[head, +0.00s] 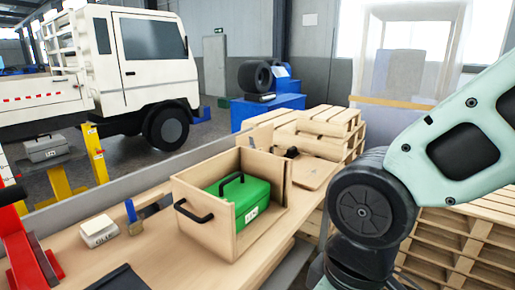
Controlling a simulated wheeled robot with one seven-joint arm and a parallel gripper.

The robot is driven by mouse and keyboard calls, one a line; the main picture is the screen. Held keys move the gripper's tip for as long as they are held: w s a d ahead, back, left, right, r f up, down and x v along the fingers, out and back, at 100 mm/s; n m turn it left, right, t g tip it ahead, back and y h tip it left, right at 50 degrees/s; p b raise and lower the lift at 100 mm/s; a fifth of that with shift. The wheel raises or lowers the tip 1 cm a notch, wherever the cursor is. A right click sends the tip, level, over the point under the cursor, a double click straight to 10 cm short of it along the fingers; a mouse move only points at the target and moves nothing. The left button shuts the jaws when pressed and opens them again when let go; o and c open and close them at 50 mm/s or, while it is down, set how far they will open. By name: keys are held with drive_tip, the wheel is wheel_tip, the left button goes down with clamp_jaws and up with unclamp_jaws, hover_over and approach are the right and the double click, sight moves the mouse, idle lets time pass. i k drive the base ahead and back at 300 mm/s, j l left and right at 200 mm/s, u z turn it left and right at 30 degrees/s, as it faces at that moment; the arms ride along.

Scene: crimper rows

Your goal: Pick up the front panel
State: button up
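A flat light-wood panel (316,174) lies on the bench just behind and right of an open-topped wooden box (205,211). A small dark part (291,152) shows at the panel's far left edge; I cannot tell whether it is fixed to it. A green case (238,196) with a dark handle and a white label sits inside. I cannot tell for sure that the flat panel is the front panel. My arm comes in from the right; my gripper is out of view.
The wooden bench (160,250) also holds a pale labelled block (98,231), a blue-handled brush (132,216), a red tool (28,255) and a dark flat item (120,279). Stacked pallets (470,240) stand at the right. A white truck (125,60) is behind.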

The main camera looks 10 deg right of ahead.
sight(263, 136)
drive_tip(key=i+l+z, duration=0.2)
drive_tip(key=i+z, duration=0.5)
drive_tip(key=i, duration=0.25)
drive_tip(key=i+z, duration=0.35)
drive_tip(key=i, duration=0.15)
drive_tip(key=i+u, duration=0.25)
drive_tip(key=i+l+u, duration=0.25)
drive_tip(key=i, duration=0.15)
drive_tip(key=i+j+u, duration=0.1)
drive_tip(key=i+u, duration=0.5)
drive_tip(key=u, duration=0.25)
drive_tip(key=i+l+u, duration=0.1)
drive_tip(key=i+u, duration=0.3)
drive_tip(key=k, duration=0.1)
